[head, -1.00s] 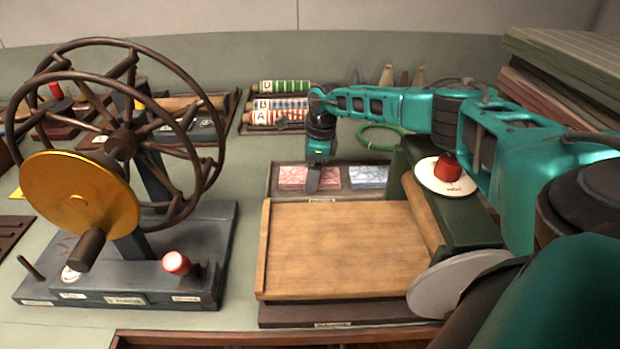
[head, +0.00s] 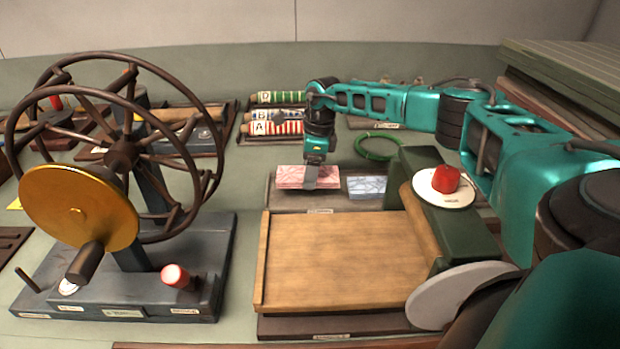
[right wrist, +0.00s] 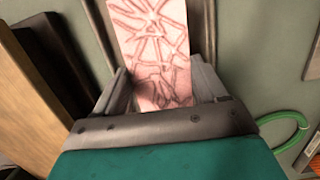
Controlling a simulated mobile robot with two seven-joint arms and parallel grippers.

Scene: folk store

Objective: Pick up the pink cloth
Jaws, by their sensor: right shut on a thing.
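The pink cloth (head: 292,177) is a flat folded block with a darker red line pattern. It shows at the left of a shallow dark tray (head: 335,203) behind the wooden board in the head view. My right gripper (head: 311,176) reaches down to it from behind and is shut on it. In the right wrist view the cloth (right wrist: 152,45) sits between the two fingers (right wrist: 165,88) and extends beyond them. In the head view the cloth appears slightly above the tray floor. My left gripper is not in view.
A blue-white patterned cloth (head: 366,187) lies in the tray to the right. A wooden board (head: 340,260) with a green machine part (head: 465,220) and red knob (head: 446,179) stands in front. A large spoked wheel (head: 122,155) stands left. A green ring (head: 377,147) lies behind.

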